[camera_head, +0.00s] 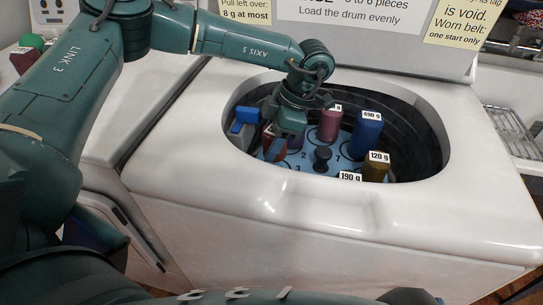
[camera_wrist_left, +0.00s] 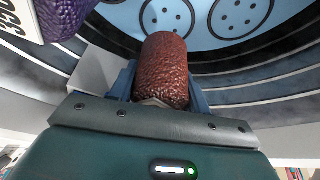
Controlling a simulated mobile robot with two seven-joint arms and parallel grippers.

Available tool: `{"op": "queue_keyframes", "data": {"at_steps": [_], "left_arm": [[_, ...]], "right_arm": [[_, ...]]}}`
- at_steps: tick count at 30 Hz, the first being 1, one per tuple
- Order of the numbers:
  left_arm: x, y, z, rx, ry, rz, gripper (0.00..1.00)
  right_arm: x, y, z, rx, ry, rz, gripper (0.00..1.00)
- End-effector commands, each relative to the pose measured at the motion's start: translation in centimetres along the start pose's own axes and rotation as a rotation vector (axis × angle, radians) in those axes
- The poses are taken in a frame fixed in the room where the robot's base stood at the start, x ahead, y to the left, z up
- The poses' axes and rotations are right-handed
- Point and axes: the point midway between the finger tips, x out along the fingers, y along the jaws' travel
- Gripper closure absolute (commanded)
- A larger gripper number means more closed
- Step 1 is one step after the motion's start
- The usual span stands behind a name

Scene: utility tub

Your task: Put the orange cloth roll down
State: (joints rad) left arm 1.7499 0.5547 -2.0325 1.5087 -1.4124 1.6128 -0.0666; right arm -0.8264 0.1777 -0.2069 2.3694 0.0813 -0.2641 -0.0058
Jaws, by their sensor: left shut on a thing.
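The orange cloth roll (camera_wrist_left: 165,70), which looks rusty red-brown, stands out between the blue fingers of my left gripper in the left wrist view. In the head view, a reddish piece of it (camera_head: 267,138) shows beside the dark green gripper (camera_head: 281,135), inside the washer tub's opening. The left gripper is shut on the roll. The light blue disc (camera_head: 318,160) with numbered circles lies below; I cannot tell whether the roll touches it. My right gripper is not in view.
On the disc stand a maroon roll (camera_head: 330,126), a blue roll labelled 490 g (camera_head: 366,138) and an olive-brown one labelled 120 g (camera_head: 375,171). A purple roll (camera_wrist_left: 62,15) is close by the gripper. A dark knob (camera_head: 321,158) rises mid-disc. The white tub rim (camera_head: 300,196) surrounds everything.

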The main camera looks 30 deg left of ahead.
Motion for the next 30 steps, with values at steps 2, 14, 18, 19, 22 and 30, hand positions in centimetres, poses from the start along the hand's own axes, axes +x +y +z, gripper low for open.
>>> {"op": "queue_keyframes", "data": {"at_steps": [2,14,18,19,22,30], "left_arm": [[0.4,0.0,0.2,0.0,-0.001,0.0,0.75],[4.6,0.0,1.9,0.0,0.0,0.001,0.75],[4.6,0.0,1.9,-0.001,-0.001,0.001,0.75],[4.6,0.0,1.9,-0.001,-0.001,0.001,0.75],[4.7,0.0,2.0,-0.001,-0.001,0.0,0.75],[4.7,0.0,1.9,-0.001,-0.001,0.0,0.32]], "right_arm": [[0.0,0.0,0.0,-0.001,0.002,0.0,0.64],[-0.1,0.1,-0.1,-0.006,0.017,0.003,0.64],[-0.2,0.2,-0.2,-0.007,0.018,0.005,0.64],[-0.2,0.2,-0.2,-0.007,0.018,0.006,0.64],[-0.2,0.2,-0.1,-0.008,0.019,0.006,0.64],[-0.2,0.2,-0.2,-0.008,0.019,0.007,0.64]]}}
